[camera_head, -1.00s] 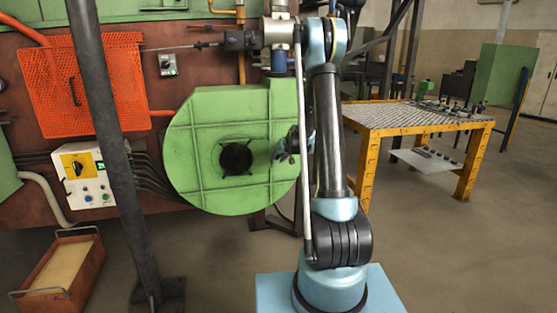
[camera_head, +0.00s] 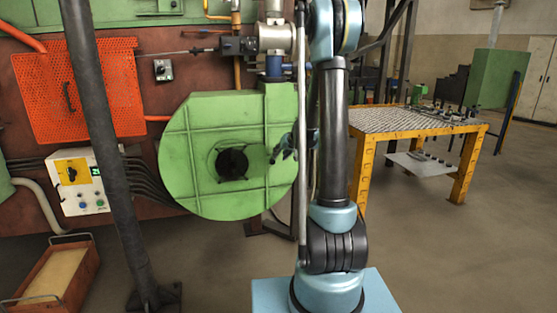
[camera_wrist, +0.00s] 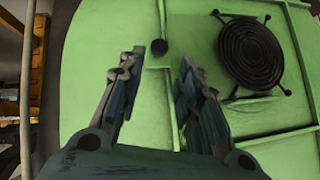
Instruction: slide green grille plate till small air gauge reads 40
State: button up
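The green blower housing (camera_head: 200,130) stands in the middle of the head view, with a dark round grille (camera_head: 232,163) in its face. In the wrist view, the green face (camera_wrist: 100,40) fills most of the picture. The round grille (camera_wrist: 252,52) is at the upper right, and a small black knob (camera_wrist: 159,47) shows between and just beyond my fingertips. My gripper (camera_wrist: 160,65) is open and empty, facing the knob. In the head view my gripper (camera_head: 284,148) is at the housing's right side. A white box (camera_head: 84,180) has a small green-digit display (camera_head: 96,172), too small to read surely.
A dark post (camera_head: 101,140) stands left of the blower, close beside the display. An orange perforated panel (camera_head: 100,90) is on the wall. A yellow table (camera_head: 362,150) with small parts stands right. A brown bin (camera_head: 60,280) is on the floor at left.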

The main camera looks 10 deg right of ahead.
jog(key=shift+v, duration=0.95)
jog(key=s+r+g+h, duration=0.1)
jog(key=s+r+g, duration=0.25)
jog(key=s, duration=2.05)
jog(key=s+d+f+g+h, duration=0.1)
jog(key=s+f, duration=0.2)
jog(key=s, duration=0.9)
jog(key=s+d+f+g+h, duration=0.1)
jog(key=s+d+f+g, duration=0.1)
jog(key=s, duration=1.1)
jog(key=shift+s+d+f+h, duration=0.15)
jog(key=shift+f+h, duration=0.25)
jog(key=shift+f, duration=0.4)
jog(key=shift+w+f, duration=0.2)
jog(key=shift+w, duration=0.25)
